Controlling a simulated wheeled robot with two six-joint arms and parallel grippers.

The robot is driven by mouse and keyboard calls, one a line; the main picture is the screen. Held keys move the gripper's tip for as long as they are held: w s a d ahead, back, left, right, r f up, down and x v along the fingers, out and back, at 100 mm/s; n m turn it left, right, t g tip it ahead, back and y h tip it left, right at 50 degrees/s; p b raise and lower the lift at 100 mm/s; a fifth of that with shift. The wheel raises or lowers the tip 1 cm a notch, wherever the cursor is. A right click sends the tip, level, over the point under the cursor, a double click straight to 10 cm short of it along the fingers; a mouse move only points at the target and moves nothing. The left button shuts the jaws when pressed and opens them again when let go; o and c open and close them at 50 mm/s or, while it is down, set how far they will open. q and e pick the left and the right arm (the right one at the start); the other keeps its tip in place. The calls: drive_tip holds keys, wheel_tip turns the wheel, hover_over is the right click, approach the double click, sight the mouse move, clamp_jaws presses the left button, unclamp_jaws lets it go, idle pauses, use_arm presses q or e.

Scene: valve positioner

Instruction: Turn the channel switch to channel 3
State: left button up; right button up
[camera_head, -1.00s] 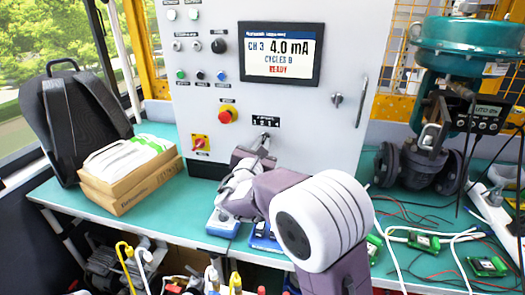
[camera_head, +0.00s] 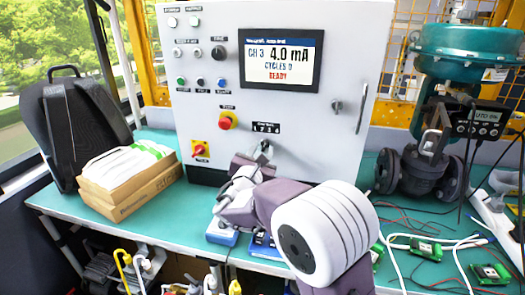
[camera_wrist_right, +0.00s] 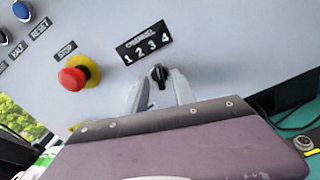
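The channel switch is a small black knob (camera_wrist_right: 158,73) on the grey panel, below a black label (camera_wrist_right: 144,42) numbered 1 2 3 4. Its handle stands roughly upright in the right wrist view; the exact number it points to is hard to tell. The screen (camera_head: 281,60) reads CH 3, 4.0 mA, CYCLES 0, READY. My right gripper (camera_wrist_right: 160,78) is open, one finger on each side of the knob with visible gaps. In the head view my right gripper (camera_head: 261,152) is at the panel below the label. My left gripper is not in view.
A red stop button (camera_wrist_right: 72,78) with a yellow collar is left of the switch. A red-on-yellow rotary switch (camera_head: 200,149) is lower left. A door handle (camera_head: 361,108) is to the right. A cardboard box (camera_head: 130,192) and a valve (camera_head: 425,170) stand on the green bench.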

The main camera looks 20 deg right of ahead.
drive_tip(key=v, duration=0.8)
drive_tip(key=shift+s+a, duration=0.2)
drive_tip(key=shift+s, duration=0.05)
drive_tip(key=shift+f, duration=0.1)
